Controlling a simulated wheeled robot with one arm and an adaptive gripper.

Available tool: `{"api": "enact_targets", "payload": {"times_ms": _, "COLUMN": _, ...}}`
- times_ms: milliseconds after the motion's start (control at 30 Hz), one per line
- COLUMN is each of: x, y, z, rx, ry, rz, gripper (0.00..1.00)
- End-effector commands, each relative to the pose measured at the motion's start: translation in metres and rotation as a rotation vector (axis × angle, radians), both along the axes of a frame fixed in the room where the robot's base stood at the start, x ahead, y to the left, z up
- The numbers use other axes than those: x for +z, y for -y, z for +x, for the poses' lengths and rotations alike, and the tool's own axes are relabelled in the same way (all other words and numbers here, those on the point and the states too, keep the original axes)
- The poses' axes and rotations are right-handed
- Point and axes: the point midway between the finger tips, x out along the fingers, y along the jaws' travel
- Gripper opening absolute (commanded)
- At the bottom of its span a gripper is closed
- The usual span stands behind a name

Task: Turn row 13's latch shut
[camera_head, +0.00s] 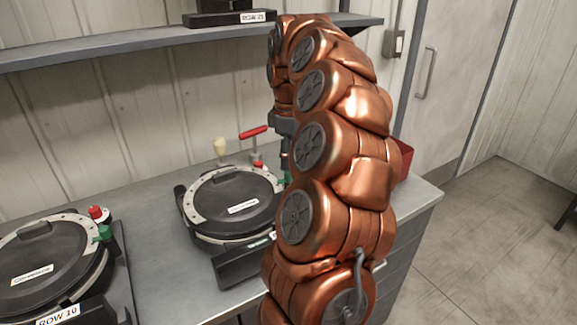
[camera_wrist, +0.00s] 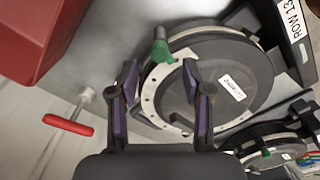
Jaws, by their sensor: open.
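The row 13 seed meter is a round black lidded unit with a pale, dotted rim (camera_wrist: 152,98). Its label, ROW 13 (camera_wrist: 296,20), shows at the top right of the wrist view. A green latch (camera_wrist: 162,50) sits at the rim's upper left edge, its handle pointing away from the lid. My gripper (camera_wrist: 160,72) is open and empty, with its fingers on either side of the image area just below the latch; the latch appears apart from both. In the head view the meter (camera_head: 235,205) stands mid-bench, and my arm hides most of the gripper and part of the latch.
The ROW 10 meter (camera_head: 40,265) stands at the bench's left. A red-handled tool (camera_head: 253,132) stands behind the row 13 meter; its handle also shows in the wrist view (camera_wrist: 68,126). A red bin (camera_wrist: 28,35) lies near the gripper. A shelf (camera_head: 130,42) runs above.

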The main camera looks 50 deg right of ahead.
Motion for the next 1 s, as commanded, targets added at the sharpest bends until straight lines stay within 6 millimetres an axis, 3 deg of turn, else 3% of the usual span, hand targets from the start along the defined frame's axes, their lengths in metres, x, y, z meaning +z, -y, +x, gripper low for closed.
{"api": "enact_targets", "payload": {"times_ms": 500, "x": 0.061, "y": 0.001, "z": 0.001, "rx": 0.0, "ry": 0.001, "rz": -0.002, "gripper": 0.49}}
{"api": "enact_targets", "payload": {"times_ms": 700, "x": 0.074, "y": 0.0, "z": 0.0, "rx": 0.0, "ry": 0.0, "rz": 0.001, "gripper": 0.49}}
{"api": "enact_targets", "payload": {"times_ms": 1000, "x": 0.078, "y": -0.001, "z": 0.0, "rx": 0.002, "ry": 0.001, "rz": 0.002, "gripper": 0.49}}
